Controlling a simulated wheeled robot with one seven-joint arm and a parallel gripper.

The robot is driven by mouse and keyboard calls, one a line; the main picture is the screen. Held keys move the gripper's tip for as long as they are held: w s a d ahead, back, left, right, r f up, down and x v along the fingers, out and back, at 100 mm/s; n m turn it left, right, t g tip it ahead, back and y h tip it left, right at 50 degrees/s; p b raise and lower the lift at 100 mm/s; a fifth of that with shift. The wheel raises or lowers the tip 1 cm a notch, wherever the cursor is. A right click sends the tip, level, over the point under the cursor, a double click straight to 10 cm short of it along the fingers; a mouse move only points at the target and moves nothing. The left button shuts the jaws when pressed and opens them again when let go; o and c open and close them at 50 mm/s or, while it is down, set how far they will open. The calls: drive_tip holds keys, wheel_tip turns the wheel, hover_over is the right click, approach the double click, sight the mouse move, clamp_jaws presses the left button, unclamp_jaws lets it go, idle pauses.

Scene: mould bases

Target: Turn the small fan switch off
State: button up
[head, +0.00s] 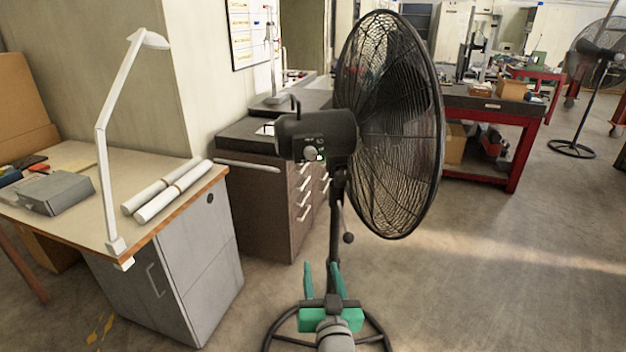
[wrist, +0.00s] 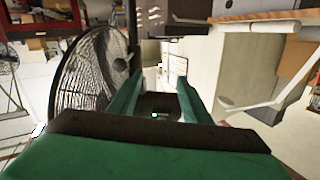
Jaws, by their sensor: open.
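A black pedestal fan (head: 390,125) stands in the middle of the head view, its round cage facing right. On the back of its motor housing (head: 300,128) is a panel with a pale round knob (head: 310,153) and a small green-lit switch (head: 321,157). My green gripper (head: 322,265) is open and empty, low in front of the fan's pole and below the panel in the picture. In the upside-down wrist view, the cage (wrist: 90,70) is at left. A dark housing with a small green light (wrist: 154,115) shows between my open fingers (wrist: 156,80); its panel details are unclear.
A workbench (head: 85,190) with a white lamp (head: 100,150), rolled paper (head: 165,190) and a grey box (head: 50,193) stands at left. A dark drawer cabinet (head: 265,200) is behind the fan. A red-framed table (head: 512,165) and another fan (head: 595,80) are farther right.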

drive_tip(key=w+r+n+y, duration=0.1)
drive_tip(key=w+r, duration=0.4)
drive_tip(key=r, duration=0.6)
drive_tip(key=n+y, duration=0.1)
drive_tip(key=n, duration=0.1)
approach(312, 154)
drive_tip(key=x, duration=0.8)
drive_tip(key=shift+c, duration=0.4)
drive_tip(key=c, duration=1)
